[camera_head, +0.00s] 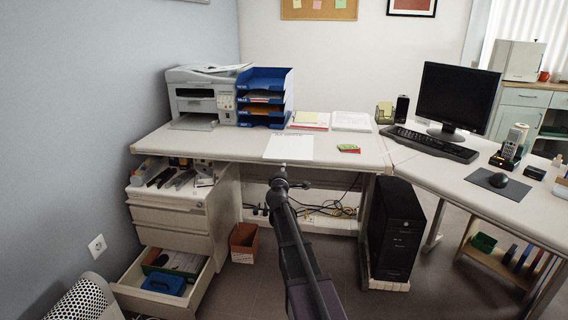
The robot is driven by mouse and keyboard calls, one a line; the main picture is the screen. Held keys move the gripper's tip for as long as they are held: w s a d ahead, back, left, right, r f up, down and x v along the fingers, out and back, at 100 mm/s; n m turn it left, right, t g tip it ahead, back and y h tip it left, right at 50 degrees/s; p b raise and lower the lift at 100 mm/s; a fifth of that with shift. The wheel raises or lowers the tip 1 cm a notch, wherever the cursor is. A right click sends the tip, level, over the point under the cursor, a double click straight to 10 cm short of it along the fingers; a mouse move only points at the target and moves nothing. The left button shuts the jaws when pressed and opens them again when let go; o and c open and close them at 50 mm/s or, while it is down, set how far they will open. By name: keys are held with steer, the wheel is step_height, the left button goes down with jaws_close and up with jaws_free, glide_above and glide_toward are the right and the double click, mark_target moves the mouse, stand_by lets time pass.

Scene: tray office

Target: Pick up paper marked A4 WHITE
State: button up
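A white sheet or thin stack of paper (289,148) lies flat near the front edge of the desk, with faint print at its near edge that is too small to read. A thicker white paper stack (351,121) lies farther back on the right, also with no readable mark. I cannot tell which is marked A4 WHITE. My dark arm reaches up from the bottom middle, and its far end (281,181) shows just in front of the desk edge, apart from both papers. The fingers cannot be made out.
The desk (225,147) holds a printer (203,95), blue letter trays (283,85), yellow-topped papers (309,119) and a small red-green item (348,148). A monitor (457,95) and keyboard (430,142) stand right. Below are an open drawer (125,289), a bin (243,243) and a computer tower (398,225).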

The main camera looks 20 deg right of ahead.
mark_target(287, 159)
steer(key=shift+w+d, duration=0.1)
steer(key=shift+w, duration=0.05)
steer(key=shift+x, duration=4.85)
steer(key=shift+c, duration=0.2)
jaws_close()
steer(key=shift+r, duration=0.15)
step_height(287, 159, up, 2)
steer(key=p, duration=0.2)
steer(key=shift+r+p, duration=0.2)
steer(key=shift+p, duration=0.15)
